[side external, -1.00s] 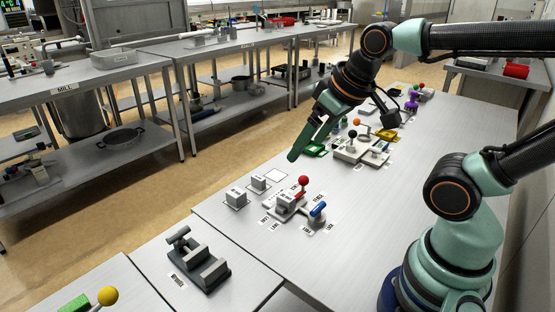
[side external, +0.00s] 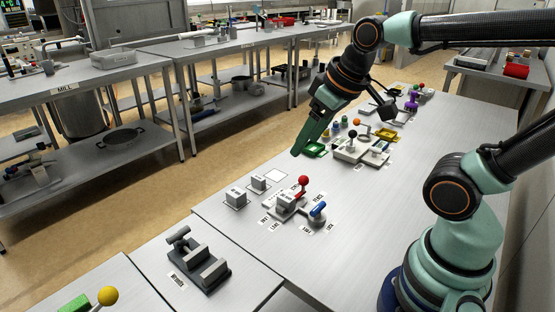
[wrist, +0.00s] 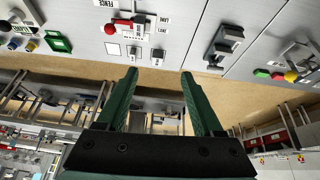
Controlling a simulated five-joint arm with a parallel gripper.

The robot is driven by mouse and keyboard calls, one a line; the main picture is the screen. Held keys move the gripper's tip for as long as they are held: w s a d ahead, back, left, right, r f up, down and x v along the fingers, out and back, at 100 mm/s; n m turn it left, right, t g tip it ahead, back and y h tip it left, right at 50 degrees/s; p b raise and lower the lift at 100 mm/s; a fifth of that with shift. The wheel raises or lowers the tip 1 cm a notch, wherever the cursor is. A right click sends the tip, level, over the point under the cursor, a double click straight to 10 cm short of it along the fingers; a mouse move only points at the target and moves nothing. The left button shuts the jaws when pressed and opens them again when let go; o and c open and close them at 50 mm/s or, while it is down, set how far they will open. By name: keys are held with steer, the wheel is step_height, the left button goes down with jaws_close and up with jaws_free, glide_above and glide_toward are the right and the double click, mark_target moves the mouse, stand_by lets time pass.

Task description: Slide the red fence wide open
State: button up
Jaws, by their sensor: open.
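The red fence (side external: 301,192) is a small red part with a red ball knob (side external: 303,181) on top, beside a grey block on a pale base on the table. In the wrist view the red fence (wrist: 124,22) shows near the top, by a "FENCE" label. My gripper (side external: 300,150) is above the table, behind the fence unit in the side view and apart from it. In the wrist view its two green fingers (wrist: 158,75) are spread with nothing between them. The fence's base is partly hidden by its blocks.
A blue-handled lock (side external: 318,209) sits right of the fence. Two grey blocks (side external: 236,196) stand to its left. A dark vise-like device (side external: 200,260) is nearer. A green tray (side external: 315,149) and a grey lever box (side external: 352,147) are farther back. The table's right side is clear.

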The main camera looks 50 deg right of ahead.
steer(key=w+d+f+n+g, duration=0.1)
steer(key=w+d+n+g, duration=0.35)
steer(key=w+d, duration=0.3)
steer(key=w+d+f+n+g, duration=0.3)
steer(key=w+d+f+n, duration=0.25)
steer(key=d+f, duration=0.3)
steer(key=shift+n+y, duration=0.3)
steer(key=shift+y, duration=0.1)
steer(key=x, duration=1.2)
steer(key=shift+a, duration=0.3)
jaws_close()
